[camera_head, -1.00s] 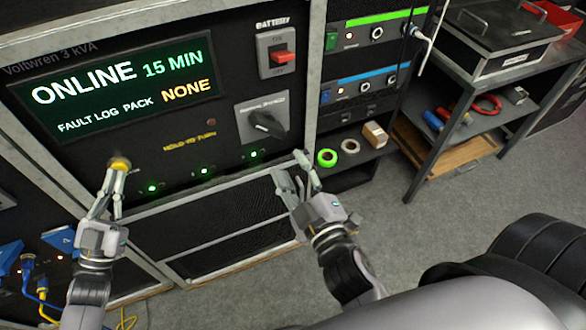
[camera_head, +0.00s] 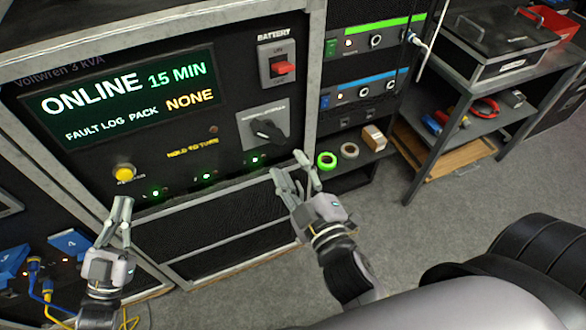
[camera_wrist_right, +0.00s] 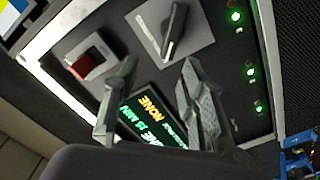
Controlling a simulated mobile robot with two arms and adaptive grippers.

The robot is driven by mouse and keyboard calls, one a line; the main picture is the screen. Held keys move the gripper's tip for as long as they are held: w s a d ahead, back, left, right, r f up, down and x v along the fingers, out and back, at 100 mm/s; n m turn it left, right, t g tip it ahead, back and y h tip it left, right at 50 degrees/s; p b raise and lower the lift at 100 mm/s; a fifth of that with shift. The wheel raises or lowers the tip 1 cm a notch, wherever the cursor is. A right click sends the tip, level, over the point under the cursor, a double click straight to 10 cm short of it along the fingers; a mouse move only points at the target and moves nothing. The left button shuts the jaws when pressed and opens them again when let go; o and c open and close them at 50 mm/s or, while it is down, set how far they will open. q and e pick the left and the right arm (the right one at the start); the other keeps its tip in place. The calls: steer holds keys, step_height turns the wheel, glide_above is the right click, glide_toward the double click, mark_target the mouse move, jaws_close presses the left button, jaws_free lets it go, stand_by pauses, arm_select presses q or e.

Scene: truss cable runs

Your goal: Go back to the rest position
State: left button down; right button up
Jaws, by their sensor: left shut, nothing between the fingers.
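My left gripper (camera_head: 121,212) is shut and empty, below and apart from the yellow round button (camera_head: 123,173) on the black panel. My right gripper (camera_head: 290,176) is open and empty in front of the panel's lower right edge. Its two fingers stand apart in the right wrist view (camera_wrist_right: 152,95). The panel's display (camera_head: 122,97) reads ONLINE, 15 MIN, FAULT LOG NONE. The black rotary knob (camera_head: 267,130) and the red battery switch (camera_head: 283,68) sit at the panel's right. They also show in the right wrist view, the knob (camera_wrist_right: 175,30) and the switch (camera_wrist_right: 90,62).
Green lights (camera_head: 205,176) glow along the panel's lower edge. A rack to the right holds units and a shelf with a green tape roll (camera_head: 327,160) and a small box (camera_head: 373,138). A metal table (camera_head: 470,85) stands further right. Blue plugs (camera_head: 68,243) and yellow cables are at lower left.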

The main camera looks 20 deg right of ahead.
arm_select(q)
steer(key=shift+s, duration=0.5)
arm_select(e)
steer(key=shift+r, duration=0.2)
